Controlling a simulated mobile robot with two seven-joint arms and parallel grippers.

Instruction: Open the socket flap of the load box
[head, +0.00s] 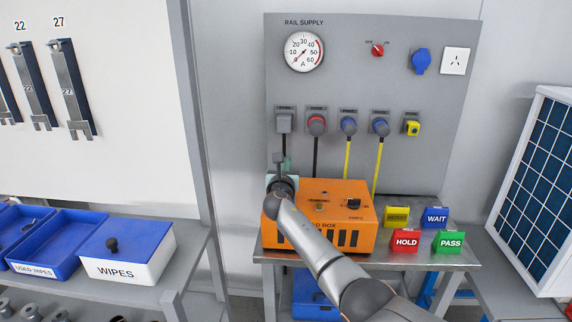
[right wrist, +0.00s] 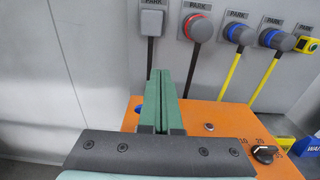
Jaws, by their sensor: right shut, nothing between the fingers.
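The orange load box (head: 352,192) stands on a small metal bench below the grey rail supply panel. Its top carries a black knob (head: 354,203) and a small round fitting (head: 319,207). My right gripper (head: 287,164) is at the box's left rear corner, with my arm crossing in front of the box. In the right wrist view its green fingers (right wrist: 162,85) are shut together and empty, over the left part of the load box (right wrist: 226,120). My left gripper is not in view.
Parked plugs, including a grey plug (head: 284,121) and a blue plug (head: 348,125), hang on the panel (head: 375,85) behind the box. HOLD (head: 405,240) and PASS (head: 448,241) signs stand to its right. A wipes box (head: 127,252) is on the left shelf.

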